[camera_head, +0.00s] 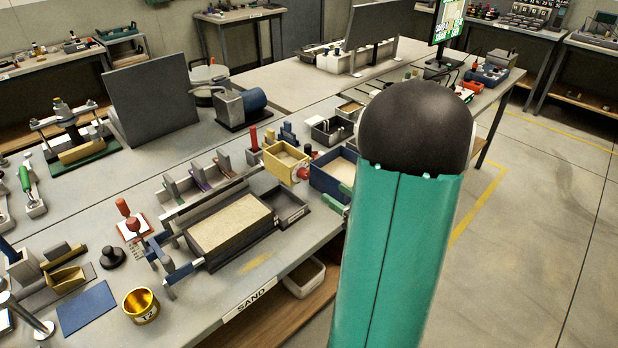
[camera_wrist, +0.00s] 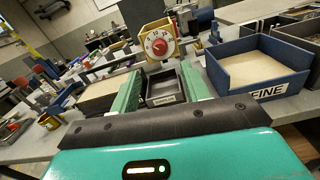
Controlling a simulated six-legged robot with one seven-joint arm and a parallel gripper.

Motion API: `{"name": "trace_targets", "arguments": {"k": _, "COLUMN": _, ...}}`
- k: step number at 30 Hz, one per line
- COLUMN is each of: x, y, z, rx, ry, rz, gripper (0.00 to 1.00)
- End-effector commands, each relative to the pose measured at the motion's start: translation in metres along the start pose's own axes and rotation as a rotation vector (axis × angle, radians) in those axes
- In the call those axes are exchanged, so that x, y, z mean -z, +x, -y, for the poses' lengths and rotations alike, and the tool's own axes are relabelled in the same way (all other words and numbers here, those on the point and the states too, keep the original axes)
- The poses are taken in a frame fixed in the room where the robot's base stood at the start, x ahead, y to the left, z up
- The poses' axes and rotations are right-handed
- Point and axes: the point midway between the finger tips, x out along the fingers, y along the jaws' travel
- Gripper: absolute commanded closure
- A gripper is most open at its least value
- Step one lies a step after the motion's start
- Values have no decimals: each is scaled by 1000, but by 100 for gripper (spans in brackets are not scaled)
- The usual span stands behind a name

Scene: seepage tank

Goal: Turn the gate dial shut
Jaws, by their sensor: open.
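The gate dial (camera_wrist: 159,45) is a round red knob with a white marked face, on the front of a yellow box (camera_wrist: 157,27) in the wrist view. It also shows edge-on in the head view (camera_head: 303,173), on the yellow box holding sand (camera_head: 286,157). My gripper (camera_wrist: 160,72) is open, its two green fingers spread wide. In the wrist view the dial appears beyond the fingertips, between them and slightly above. Nothing is between the fingers' grip, and they appear apart from the dial. In the head view my arm hides most of the gripper.
A blue bin labelled FINE (camera_wrist: 257,68) stands close right of my fingers. A dark empty tray (camera_wrist: 165,84) lies below, beside the sand-filled tank (camera_head: 187,239). A brass cup (camera_head: 141,306) stands near the bench's front edge. Open floor (camera_head: 540,220) lies to the right.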

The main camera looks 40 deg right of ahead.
Motion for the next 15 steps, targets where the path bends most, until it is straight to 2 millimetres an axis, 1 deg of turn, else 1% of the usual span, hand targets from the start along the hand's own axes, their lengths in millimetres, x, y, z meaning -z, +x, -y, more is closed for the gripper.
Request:
{"name": "trace_targets", "arguments": {"k": 1, "x": 0, "y": 12, "z": -1, "rx": -5, "ry": 0, "rz": -1, "gripper": 54}}
{"name": "trace_targets", "arguments": {"k": 9, "x": 0, "y": 67, "z": -2, "rx": -7, "ry": -1, "rz": -1, "gripper": 54}}
{"name": "trace_targets", "arguments": {"k": 12, "x": 1, "y": 83, "z": -3, "rx": -7, "ry": 0, "rz": -1, "gripper": 54}}
{"name": "trace_targets", "arguments": {"k": 15, "x": 0, "y": 94, "z": -2, "rx": -6, "ry": -1, "rz": -1, "gripper": 54}}
